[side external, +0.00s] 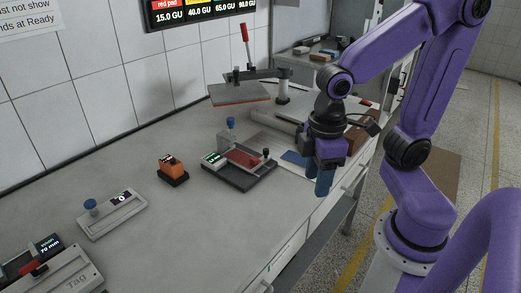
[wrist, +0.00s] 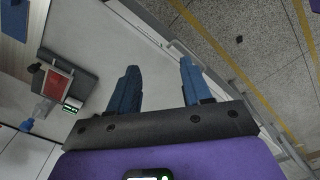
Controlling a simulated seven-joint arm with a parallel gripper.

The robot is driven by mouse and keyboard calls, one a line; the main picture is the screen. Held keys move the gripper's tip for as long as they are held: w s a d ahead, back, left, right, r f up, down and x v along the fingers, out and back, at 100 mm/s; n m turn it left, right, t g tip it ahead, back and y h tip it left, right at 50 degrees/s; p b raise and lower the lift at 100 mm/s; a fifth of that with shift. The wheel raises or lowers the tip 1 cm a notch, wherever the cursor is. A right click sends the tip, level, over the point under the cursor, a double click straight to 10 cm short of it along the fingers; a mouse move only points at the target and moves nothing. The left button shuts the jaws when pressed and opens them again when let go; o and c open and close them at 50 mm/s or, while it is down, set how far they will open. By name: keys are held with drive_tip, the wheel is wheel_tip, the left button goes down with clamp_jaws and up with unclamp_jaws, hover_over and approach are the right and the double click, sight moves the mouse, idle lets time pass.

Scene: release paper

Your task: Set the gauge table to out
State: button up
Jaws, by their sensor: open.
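A dark tray-like device (side external: 236,176) with a red pad (side external: 243,158), a small green-lit display (side external: 213,158) and a black knob (side external: 266,153) stands mid-bench. It looks like the gauge table, but I see no label naming it, and its display is too small to read. In the wrist view the device (wrist: 84,88) lies at the left, with the red pad (wrist: 58,82) showing. My gripper (side external: 323,187) points down near the bench's front edge, right of the device and apart from it. Its blue fingers (wrist: 160,78) are open with nothing between them.
A press with a red lever (side external: 245,47) stands behind. An orange device (side external: 172,168), a blue-knobbed slider unit (side external: 112,213) and a red-handled unit (side external: 50,275) stand to the left. The front bench surface is clear.

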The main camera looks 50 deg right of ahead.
drive_tip(key=w+r+m, duration=0.1)
drive_tip(key=w+m, duration=0.3)
drive_tip(key=w, duration=0.6)
drive_tip(key=m, duration=1.2)
hover_over(266, 149)
wheel_tip(266, 149, down, 17)
clamp_jaws()
